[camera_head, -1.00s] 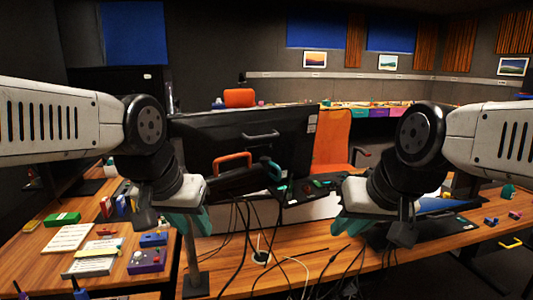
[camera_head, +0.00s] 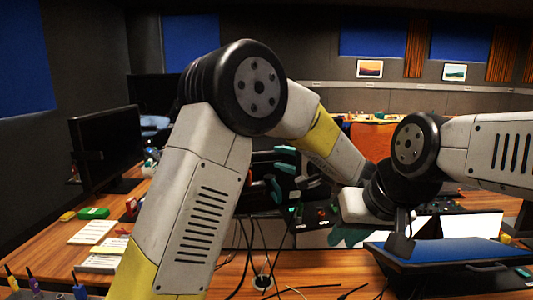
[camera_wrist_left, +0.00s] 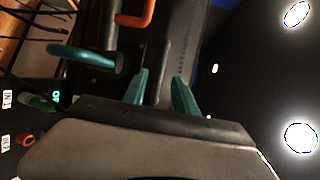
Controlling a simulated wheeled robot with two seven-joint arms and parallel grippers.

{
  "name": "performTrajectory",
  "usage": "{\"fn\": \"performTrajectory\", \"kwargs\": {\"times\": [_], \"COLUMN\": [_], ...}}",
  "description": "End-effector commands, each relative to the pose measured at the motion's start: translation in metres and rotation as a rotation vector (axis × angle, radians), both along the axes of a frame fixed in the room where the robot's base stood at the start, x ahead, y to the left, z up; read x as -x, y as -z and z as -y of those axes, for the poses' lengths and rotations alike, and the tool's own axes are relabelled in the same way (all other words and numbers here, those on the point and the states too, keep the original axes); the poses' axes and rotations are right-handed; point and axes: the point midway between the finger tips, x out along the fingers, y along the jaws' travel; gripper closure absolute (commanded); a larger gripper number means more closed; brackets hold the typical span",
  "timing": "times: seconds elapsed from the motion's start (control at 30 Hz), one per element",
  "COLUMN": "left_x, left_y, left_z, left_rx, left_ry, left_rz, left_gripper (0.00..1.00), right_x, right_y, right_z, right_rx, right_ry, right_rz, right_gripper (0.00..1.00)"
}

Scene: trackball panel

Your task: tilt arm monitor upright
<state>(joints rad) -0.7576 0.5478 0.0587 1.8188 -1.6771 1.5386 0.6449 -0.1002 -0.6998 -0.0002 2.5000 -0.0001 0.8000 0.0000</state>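A black monitor with a blue screen (camera_head: 455,251) leans far back, nearly flat, at the right in the head view, with a handle bar on its front edge. My right gripper (camera_head: 350,236) is just left of it; whether its teal fingers are apart is unclear. My left arm bends across the centre, with the left gripper (camera_head: 286,159) partly hidden beyond it. In the left wrist view, the left gripper (camera_wrist_left: 160,75) has two teal fingers apart, with a dark edge behind the gap. A teal handle (camera_wrist_left: 80,56) and an orange handle (camera_wrist_left: 134,18) are close by.
Another black monitor (camera_head: 106,147) stands at the left. My left arm hides most of the desk centre. A green box (camera_head: 94,213) and papers (camera_head: 92,231) are on the left desk.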

Motion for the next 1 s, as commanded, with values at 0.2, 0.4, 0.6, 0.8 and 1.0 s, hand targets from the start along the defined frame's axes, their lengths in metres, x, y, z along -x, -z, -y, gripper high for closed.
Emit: {"fn": "performTrajectory", "kwargs": {"times": [0.2,0.4,0.6,0.8,1.0], "left_x": [-0.019,-0.045,-0.06,-0.063,-0.062], "left_y": [0.001,0.003,0.004,0.005,0.005], "left_z": [-0.011,-0.031,-0.042,-0.044,-0.044], "left_rx": [-0.007,-0.007,-0.006,-0.007,-0.006], "left_ry": [0.003,0.003,0.005,0.006,0.006], "left_rz": [0.011,0.01,0.009,0.008,0.007], "left_gripper": [0.66,0.66,0.66,0.66,0.83], "right_x": [0.0,0.0,0.0,0.0,0.0], "right_y": [0.0,0.0,0.0,0.0,0.0], "right_z": [0.0,0.0,0.0,0.0,0.0], "right_rx": [0.0,0.0,0.0,0.0,0.0], "right_ry": [0.0,0.0,0.0,0.0,0.0], "right_rz": [0.0,0.0,0.0,0.0,0.0], "right_gripper": [0.79,0.79,0.79,0.79,0.79]}}
